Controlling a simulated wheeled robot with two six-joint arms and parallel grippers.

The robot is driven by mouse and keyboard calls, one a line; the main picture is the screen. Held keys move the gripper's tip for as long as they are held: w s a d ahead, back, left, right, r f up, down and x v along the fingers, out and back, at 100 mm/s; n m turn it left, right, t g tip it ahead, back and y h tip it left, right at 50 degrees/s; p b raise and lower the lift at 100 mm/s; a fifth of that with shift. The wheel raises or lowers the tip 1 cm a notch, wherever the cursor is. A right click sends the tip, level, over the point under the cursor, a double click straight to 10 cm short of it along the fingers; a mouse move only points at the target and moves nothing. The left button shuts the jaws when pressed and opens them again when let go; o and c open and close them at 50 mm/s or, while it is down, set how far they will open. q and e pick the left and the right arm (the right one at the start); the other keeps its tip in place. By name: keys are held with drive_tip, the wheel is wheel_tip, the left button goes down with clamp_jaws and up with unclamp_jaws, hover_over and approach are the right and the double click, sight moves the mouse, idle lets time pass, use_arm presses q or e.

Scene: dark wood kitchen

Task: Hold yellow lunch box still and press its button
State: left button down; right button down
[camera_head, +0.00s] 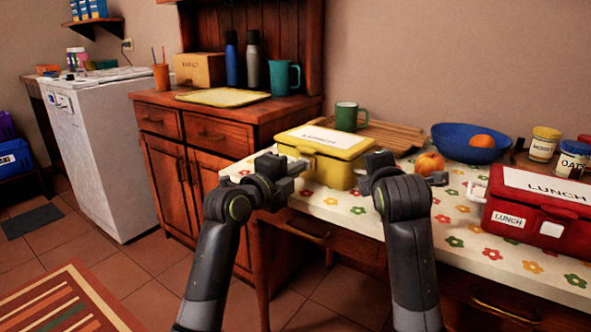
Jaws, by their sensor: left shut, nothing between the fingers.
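The yellow lunch box (340,169) stands upright on the flowered tablecloth, near the table's left end, with a white label (332,137) on its lid. A small raised part shows on its front near the left side; I cannot tell if this is the button. My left gripper (298,166) is shut and empty, in front of the box's left front part. My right gripper (374,163) is by the box's right end, partly hidden by its own wrist; its jaws cannot be made out. I cannot tell whether either gripper touches the box.
A red lunch box (520,222) stands at the right. A peach-like fruit (430,163) lies right of my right gripper. A green mug (346,117), a wooden slatted board (393,135) and a blue bowl (458,150) stand behind. The front middle of the tablecloth (458,228) is clear.

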use_arm(q)
drive_tip(key=shift+w, duration=0.1)
drive_tip(key=shift+x, duration=0.9)
use_arm(e)
drive_tip(key=shift+a, duration=0.1)
use_arm(q)
drive_tip(key=v, duration=1.4)
use_arm(e)
drive_tip(key=c, duration=1.4)
unclamp_jaws()
drive_tip(key=shift+c, duration=0.2)
